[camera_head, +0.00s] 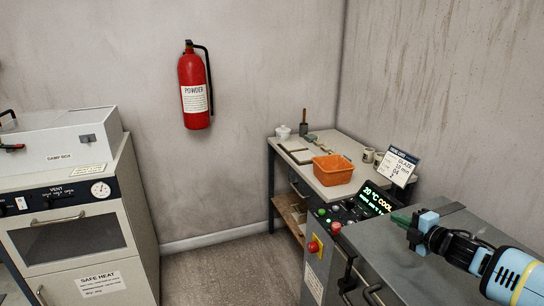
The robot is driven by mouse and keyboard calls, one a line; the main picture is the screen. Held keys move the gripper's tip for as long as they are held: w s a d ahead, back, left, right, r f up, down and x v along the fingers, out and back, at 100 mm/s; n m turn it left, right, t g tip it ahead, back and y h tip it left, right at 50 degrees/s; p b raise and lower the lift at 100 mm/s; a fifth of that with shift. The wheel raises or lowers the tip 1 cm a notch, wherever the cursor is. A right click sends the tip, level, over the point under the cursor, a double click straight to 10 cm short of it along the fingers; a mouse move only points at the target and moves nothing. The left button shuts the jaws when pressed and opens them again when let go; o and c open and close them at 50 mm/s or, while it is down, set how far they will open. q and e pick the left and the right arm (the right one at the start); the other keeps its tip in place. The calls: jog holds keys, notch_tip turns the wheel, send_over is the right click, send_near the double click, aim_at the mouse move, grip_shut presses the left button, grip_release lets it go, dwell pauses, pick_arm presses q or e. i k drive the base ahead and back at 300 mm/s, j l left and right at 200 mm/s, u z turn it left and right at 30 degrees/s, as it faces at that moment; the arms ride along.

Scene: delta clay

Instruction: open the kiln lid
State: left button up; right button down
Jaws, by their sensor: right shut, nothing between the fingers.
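The kiln (316,272) is a grey box at the lower right, cut off by the frame. Its flat grey lid (440,268) lies level and looks closed. A handle (372,294) shows on the front near the bottom edge. My right gripper (398,218), with a light blue body and dark green fingers, is shut and empty above the far left part of the lid. I cannot tell whether it touches the lid.
The kiln's control panel (341,212) has lit buttons and a display reading 20 °C COOL. A label card (398,168) stands behind it. A worktable with an orange basket (333,169) is beyond. A damp box (60,143) sits on a cabinet at left. Floor between is clear.

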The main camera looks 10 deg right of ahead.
aim_at(399, 275)
jog(key=k+j, duration=0.8)
jog(key=j, duration=0.15)
